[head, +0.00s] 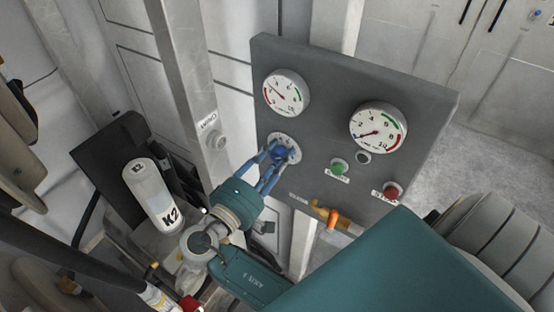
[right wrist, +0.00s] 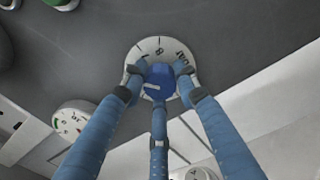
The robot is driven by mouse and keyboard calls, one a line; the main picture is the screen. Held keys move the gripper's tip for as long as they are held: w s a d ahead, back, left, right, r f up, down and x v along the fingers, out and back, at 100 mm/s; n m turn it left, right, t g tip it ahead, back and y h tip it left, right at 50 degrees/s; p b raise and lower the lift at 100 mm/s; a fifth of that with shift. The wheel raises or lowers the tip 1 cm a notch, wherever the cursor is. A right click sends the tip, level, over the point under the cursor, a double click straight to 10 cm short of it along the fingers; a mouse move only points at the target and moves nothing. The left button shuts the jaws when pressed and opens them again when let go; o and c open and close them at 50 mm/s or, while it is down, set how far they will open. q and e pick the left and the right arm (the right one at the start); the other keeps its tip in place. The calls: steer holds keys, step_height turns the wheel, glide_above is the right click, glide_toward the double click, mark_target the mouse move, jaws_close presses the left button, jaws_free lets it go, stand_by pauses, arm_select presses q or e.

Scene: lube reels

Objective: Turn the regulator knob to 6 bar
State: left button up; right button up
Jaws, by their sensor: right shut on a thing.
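The regulator knob is blue and sits on a round white scale plate (head: 290,139) on the grey panel, below the left gauge. My right gripper (head: 279,156) has its blue fingers closed around the knob, which they largely hide in the head view. In the right wrist view the knob (right wrist: 158,80) shows between the three fingers, with a pale mark on its face. The scale plate (right wrist: 150,47) shows tick marks and an 8 above the knob. The left gauge (head: 287,93) has its needle pointing up-left. My left gripper is not in view.
A second gauge (head: 377,127) is at the panel's right, with its needle pointing down-left. Below it are a green button (head: 338,167) and a red button (head: 392,190). An orange-handled valve (head: 332,218) sits under the panel. A metal post (head: 190,75) stands close to its left.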

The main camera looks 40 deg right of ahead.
steer(key=shift+f, duration=0.1)
stand_by(0.3)
steer(key=o, duration=1.2)
steer(key=shift+c, duration=0.2)
